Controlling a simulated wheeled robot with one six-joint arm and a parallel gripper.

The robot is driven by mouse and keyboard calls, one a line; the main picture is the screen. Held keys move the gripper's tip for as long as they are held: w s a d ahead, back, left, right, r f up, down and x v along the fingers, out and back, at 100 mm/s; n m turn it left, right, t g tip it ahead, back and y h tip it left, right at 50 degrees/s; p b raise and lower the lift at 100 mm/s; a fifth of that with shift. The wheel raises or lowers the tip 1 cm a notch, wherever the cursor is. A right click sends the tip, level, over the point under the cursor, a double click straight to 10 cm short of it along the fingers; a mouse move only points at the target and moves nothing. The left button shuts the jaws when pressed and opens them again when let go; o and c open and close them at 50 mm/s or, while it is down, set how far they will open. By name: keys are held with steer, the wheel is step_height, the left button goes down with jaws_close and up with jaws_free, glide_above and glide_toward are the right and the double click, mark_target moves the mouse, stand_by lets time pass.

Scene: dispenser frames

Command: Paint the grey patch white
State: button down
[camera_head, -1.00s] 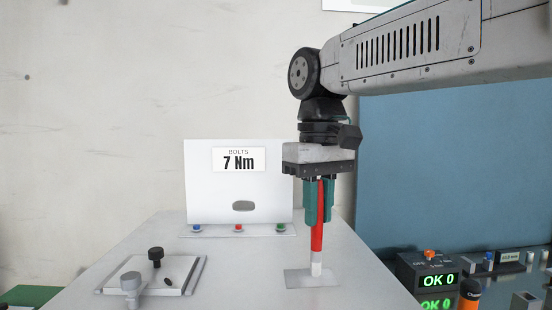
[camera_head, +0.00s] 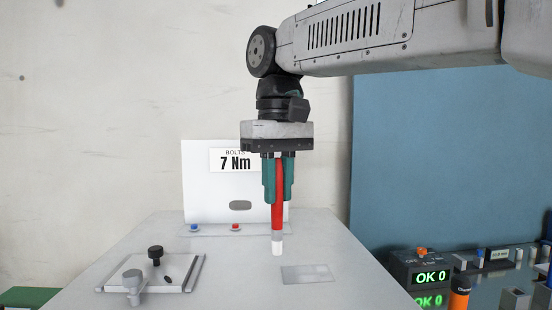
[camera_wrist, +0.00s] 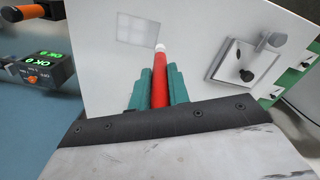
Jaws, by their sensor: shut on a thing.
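My gripper (camera_head: 278,180) is shut on a red stick-shaped tool (camera_head: 278,208) with a white tip (camera_head: 277,249), held upright, tip down. In the head view the tip appears above the table, left of a flat pale-grey square (camera_head: 307,273) with lighter areas. The wrist view also shows the tool (camera_wrist: 160,78) and the square (camera_wrist: 137,29), with faint grid lines. A dark-grey rounded patch (camera_head: 240,205) is on the upright white panel (camera_head: 205,190), left of the tool and below a "BOLTS 7 Nm" label. The tip appears clear of both.
A white plate with black and grey knobs (camera_head: 150,274) lies on the table's left. Blue (camera_head: 194,228) and red (camera_head: 235,228) buttons stand at the panel's foot. A box reading "OK 0" (camera_head: 431,277) is at the right. The table's front middle is clear.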

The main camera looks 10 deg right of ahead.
steer(key=shift+r, duration=2.25)
